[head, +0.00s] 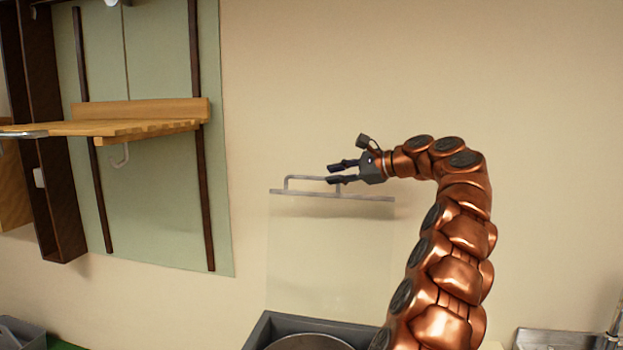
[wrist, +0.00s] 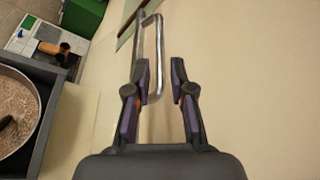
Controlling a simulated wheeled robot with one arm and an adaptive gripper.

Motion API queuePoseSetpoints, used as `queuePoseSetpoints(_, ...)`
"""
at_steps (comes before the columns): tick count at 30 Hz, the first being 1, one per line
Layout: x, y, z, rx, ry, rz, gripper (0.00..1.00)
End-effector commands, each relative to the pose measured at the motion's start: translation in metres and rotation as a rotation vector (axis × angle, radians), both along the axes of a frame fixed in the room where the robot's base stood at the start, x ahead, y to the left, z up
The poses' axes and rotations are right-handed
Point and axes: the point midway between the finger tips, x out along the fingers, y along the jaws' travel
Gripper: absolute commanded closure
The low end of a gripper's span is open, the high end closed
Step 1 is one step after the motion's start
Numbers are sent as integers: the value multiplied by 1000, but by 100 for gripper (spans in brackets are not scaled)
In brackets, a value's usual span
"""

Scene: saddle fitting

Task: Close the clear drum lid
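The clear lid (head: 330,255) stands raised, nearly upright, above a grey housing (head: 325,326) with a round drum (head: 312,342) in it. A metal strip runs along the lid's top edge and carries a metal handle (head: 305,178). My gripper (head: 337,173) is at the right part of the handle. In the wrist view, my gripper (wrist: 161,75) is open, with one finger on each side of the handle's outer bar (wrist: 160,45). The bar lies closer to the left finger; whether they touch, I cannot tell. The drum (wrist: 36,115) holds brown grainy material.
A wooden slatted shelf (head: 130,126) with a hook hangs on a green wall panel (head: 160,200) at the left. A metal sink edge (head: 555,339) shows at the lower right. The wall behind the lid is bare. A green box (wrist: 84,15) shows in the wrist view.

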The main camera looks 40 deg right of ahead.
Motion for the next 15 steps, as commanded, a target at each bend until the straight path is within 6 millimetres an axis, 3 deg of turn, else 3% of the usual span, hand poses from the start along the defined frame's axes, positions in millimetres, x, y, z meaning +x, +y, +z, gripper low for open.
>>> queuePoseSetpoints(15,55,28,-17,-1,2,4,77)
